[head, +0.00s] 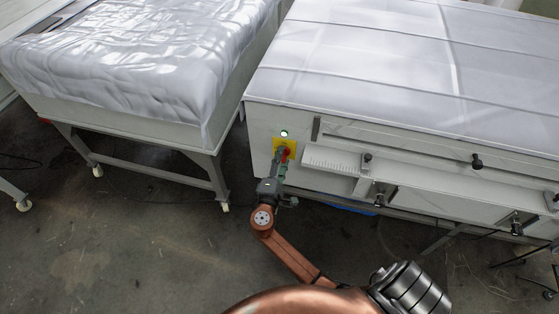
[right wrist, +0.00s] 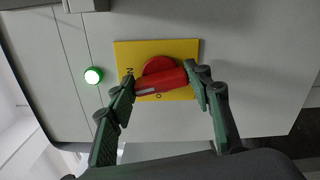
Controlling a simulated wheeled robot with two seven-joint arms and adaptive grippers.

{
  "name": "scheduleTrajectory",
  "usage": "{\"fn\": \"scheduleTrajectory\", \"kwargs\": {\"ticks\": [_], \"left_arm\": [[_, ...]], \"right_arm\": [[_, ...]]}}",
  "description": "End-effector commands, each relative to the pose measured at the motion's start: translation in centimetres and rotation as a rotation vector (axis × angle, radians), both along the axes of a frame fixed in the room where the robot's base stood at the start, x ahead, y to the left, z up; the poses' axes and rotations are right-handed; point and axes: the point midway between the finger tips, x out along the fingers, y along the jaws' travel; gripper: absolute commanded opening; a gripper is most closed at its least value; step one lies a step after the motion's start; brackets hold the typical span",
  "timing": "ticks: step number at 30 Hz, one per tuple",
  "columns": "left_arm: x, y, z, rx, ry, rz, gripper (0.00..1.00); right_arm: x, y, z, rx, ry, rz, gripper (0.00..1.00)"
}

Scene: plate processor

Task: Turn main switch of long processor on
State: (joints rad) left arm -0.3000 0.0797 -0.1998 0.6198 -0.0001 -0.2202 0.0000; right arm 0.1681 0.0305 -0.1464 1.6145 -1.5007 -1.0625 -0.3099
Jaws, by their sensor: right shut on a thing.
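The main switch is a red rotary knob (right wrist: 160,80) on a yellow plate (right wrist: 183,48), on the front left panel of the long processor (head: 262,122). In the head view the yellow plate (head: 278,142) is partly hidden by my right gripper (head: 284,160). In the right wrist view the green fingers of my right gripper (right wrist: 162,88) stand at both ends of the knob's bar and are shut on it. The bar lies nearly level in that view, slightly tilted. A round lamp (right wrist: 93,75) beside the plate glows green. My left gripper is not in view.
A second table (head: 120,112) on wheels, covered with plastic sheet (head: 150,60), stands to the left, with a gap between it and the processor. Black knobs (head: 477,161) and rails stick out along the processor's front. The floor (head: 120,240) at the lower left is clear.

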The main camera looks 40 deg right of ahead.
Motion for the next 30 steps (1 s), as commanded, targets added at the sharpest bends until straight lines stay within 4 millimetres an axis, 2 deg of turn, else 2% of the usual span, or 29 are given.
{"fn": "scheduleTrajectory", "kwargs": {"ticks": [1,9,12,15,30], "left_arm": [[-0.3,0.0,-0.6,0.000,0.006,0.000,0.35],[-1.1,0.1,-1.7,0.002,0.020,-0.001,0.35],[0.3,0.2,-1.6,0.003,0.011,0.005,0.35],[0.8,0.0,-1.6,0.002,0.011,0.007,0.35],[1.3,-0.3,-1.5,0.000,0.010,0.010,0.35]], "right_arm": [[-0.1,0.0,-0.6,0.026,-0.021,-0.002,0.22],[-0.1,0.0,-0.6,0.120,-0.131,-0.003,0.22],[-0.1,0.0,-0.6,0.141,-0.155,-0.003,0.22],[-0.1,-0.1,-0.5,0.154,-0.171,-0.004,0.22],[-0.1,0.0,-0.4,0.165,-0.184,-0.004,0.22]]}}
